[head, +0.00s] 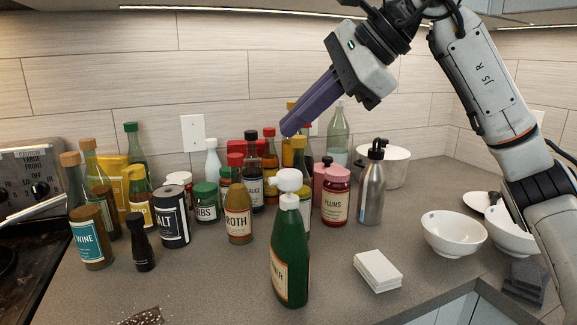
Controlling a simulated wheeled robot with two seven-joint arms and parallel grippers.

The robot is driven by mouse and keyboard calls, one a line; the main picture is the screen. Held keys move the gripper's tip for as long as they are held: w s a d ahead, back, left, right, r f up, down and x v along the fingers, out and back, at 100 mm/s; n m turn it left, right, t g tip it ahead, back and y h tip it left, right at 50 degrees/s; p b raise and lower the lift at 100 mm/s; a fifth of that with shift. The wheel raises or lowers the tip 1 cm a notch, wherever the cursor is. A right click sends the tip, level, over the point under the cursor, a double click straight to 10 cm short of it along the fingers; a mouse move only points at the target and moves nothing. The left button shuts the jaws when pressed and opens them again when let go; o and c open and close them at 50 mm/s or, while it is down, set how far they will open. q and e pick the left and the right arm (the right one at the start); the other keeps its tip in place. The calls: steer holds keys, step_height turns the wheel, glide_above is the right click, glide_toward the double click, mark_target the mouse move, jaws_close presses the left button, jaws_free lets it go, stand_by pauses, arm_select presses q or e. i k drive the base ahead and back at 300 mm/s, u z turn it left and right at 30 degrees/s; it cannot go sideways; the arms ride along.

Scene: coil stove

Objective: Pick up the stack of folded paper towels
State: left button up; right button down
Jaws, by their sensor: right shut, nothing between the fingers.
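The stack of folded paper towels (378,270) is white and lies flat on the grey counter, right of the green bottle and near the front edge. My right gripper (287,131) has purple fingers, pressed together and empty. It hangs high above the bottles, up and to the left of the stack, pointing down-left. The stack is fully visible and nothing touches it from above. My left gripper does not show.
A green pump bottle (290,252) stands just left of the stack. A steel bottle (372,190) stands behind it. White bowls (453,234) and dark folded cloths (525,280) are to the right. Many bottles and jars crowd the left; the stove (30,215) is far left.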

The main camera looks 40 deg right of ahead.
mark_target(377, 272)
steer(key=k, duration=1)
